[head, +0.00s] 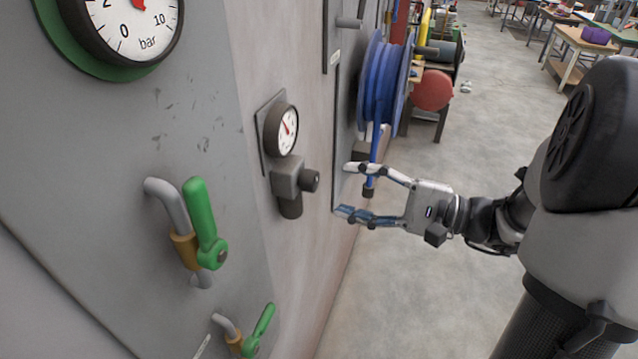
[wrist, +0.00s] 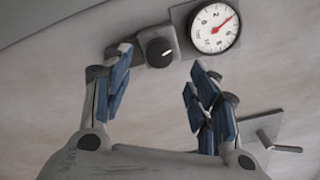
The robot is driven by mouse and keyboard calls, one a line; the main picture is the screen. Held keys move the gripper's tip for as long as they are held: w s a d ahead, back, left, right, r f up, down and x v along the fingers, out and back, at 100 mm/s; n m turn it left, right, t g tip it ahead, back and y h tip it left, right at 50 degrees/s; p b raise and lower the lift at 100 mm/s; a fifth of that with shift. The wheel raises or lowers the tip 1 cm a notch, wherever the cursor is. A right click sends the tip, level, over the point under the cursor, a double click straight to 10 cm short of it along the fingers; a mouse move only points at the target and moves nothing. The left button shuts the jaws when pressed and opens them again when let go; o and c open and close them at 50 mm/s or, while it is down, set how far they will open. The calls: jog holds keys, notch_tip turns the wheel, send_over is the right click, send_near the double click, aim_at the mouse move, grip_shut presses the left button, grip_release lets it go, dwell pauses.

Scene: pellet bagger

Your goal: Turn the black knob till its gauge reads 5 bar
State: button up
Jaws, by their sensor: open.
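The black knob (head: 311,180) sticks out of a grey regulator body on the wall, below a small round white gauge (head: 286,130) with a red needle. In the wrist view the knob (wrist: 158,47) faces me with a short white mark on it. The gauge (wrist: 215,27) is beside it, its red needle pointing to the upper right; its figures are too small to read surely. My gripper (head: 349,190) is open and empty, its fingers pointing at the knob with a gap between. In the wrist view the knob shows beyond and between the fingertips (wrist: 160,62).
A larger gauge (head: 125,22) on a green backing and green-handled valves (head: 205,225) are on the grey panel at left. A blue hose reel (head: 382,85) hangs on the wall behind my gripper. The floor to the right is mostly open.

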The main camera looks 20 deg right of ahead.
aim_at(317, 183)
jog(key=x, duration=0.7)
jog(key=shift+c, duration=0.5)
jog(key=c, duration=1)
